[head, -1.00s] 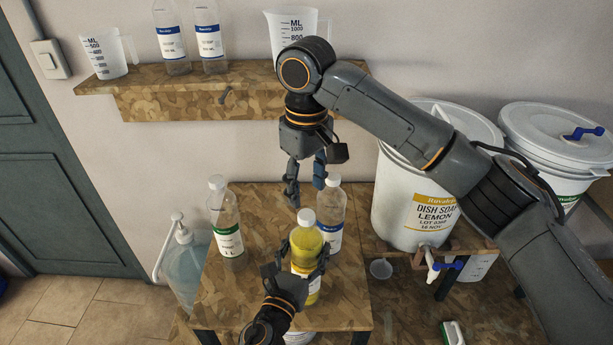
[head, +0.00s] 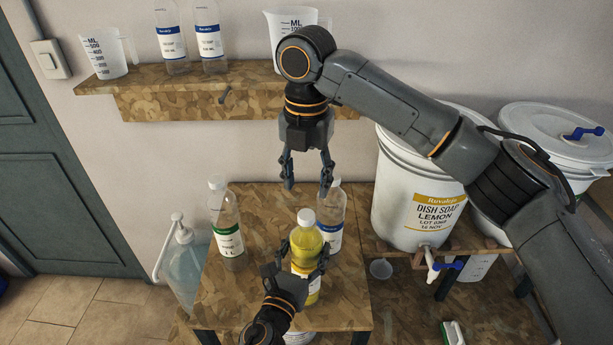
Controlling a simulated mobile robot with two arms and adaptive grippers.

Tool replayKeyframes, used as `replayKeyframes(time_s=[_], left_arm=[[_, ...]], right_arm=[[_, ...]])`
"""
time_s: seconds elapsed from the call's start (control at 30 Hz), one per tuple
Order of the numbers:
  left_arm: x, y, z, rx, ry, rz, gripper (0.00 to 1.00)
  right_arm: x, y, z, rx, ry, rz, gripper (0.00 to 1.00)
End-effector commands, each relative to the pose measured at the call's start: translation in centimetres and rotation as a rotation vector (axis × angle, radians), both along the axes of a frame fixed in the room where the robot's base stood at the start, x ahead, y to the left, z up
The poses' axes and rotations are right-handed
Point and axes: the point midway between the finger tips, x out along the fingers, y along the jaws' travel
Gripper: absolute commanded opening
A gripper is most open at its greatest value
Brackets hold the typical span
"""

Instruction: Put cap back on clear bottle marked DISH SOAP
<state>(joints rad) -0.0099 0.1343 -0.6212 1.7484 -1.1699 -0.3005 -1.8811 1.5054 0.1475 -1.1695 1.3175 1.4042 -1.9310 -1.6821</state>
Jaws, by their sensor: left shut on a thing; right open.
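A clear bottle filled with yellow liquid (head: 306,242) stands upright on the wooden stand. A white cap (head: 306,217) sits at its top; how tightly it is seated cannot be told. My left gripper (head: 302,262) is shut around the body of this bottle. Its label is mostly hidden by the gripper and too small to read. My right gripper (head: 307,182) is open and empty, fingers pointing down, above and behind the white cap and apart from it.
A blue-label bottle (head: 330,232) stands close behind the yellow one, and a green-label bottle (head: 228,238) stands left. A white drum marked DISH SOAP LEMON (head: 405,195) is at right. A wall shelf (head: 180,100) holds bottles and jugs. The stand's front left (head: 225,300) is clear.

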Motion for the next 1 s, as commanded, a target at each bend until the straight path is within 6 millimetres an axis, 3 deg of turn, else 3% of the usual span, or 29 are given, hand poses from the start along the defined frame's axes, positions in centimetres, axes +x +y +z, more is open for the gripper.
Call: replayKeyframes(time_s=[0.1, 0.3, 0.77, 1.0], left_arm=[[0.0, 0.0, 0.0, 0.0, 0.0, 0.0, 0.0], [0.0, 0.0, 0.0, 0.0, 0.0, 0.0, 0.0], [0.0, 0.0, 0.0, 0.0, 0.0, 0.0, 0.0], [0.0, 0.0, 0.0, 0.0, 0.0, 0.0, 0.0]], right_arm=[[0.0, 0.0, 0.1, -0.001, 0.0, 0.164, 0.51], [0.0, 0.0, 0.2, 0.0, 0.001, 0.313, 0.51], [0.0, 0.0, -0.1, 0.001, 0.002, 0.333, 0.51], [0.0, 0.0, -3.2, 0.001, 0.004, 0.333, 0.51]])
